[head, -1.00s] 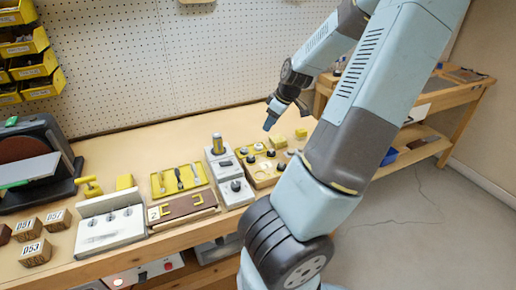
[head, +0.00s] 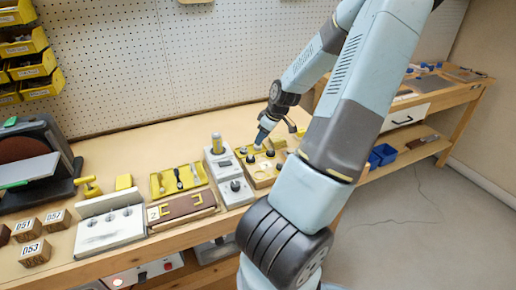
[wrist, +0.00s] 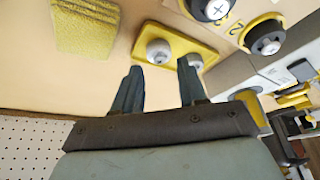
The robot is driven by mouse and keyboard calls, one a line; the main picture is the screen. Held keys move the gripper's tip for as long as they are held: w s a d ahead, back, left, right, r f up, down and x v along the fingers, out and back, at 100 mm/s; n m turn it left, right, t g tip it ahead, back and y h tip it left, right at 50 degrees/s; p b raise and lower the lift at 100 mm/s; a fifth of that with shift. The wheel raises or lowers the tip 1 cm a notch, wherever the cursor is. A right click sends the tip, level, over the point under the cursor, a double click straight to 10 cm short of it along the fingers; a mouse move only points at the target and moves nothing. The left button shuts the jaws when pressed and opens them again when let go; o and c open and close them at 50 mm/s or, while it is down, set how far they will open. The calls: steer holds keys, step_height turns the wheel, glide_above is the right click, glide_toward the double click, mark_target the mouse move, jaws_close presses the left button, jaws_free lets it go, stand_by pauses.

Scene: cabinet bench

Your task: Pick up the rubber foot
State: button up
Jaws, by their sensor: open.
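In the wrist view, two dark round parts with cross-slotted screw heads show at the top, one (wrist: 265,40) on a yellow ring. Two pale round parts (wrist: 158,50) sit on a yellow plate (wrist: 178,32). I cannot tell for sure which of these is the rubber foot. My gripper (wrist: 160,70) is open and empty, and its fingertips lie just short of the nearer pale part, one to each side.
A yellow block (wrist: 88,28) lies beside the plate. A grey fixture (head: 234,192) with a black knob and an upright cylinder (head: 217,142) stands left of the board. Farther left are a yellow tray (head: 157,185) and a white three-hole block (head: 108,232).

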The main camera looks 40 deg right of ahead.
mark_target(258, 147)
steer(key=shift+x, duration=1.75)
steer(key=shift+w, duration=0.1)
steer(key=c, duration=0.7)
steer(key=shift+o, duration=0.2)
steer(key=shift+r, duration=0.1)
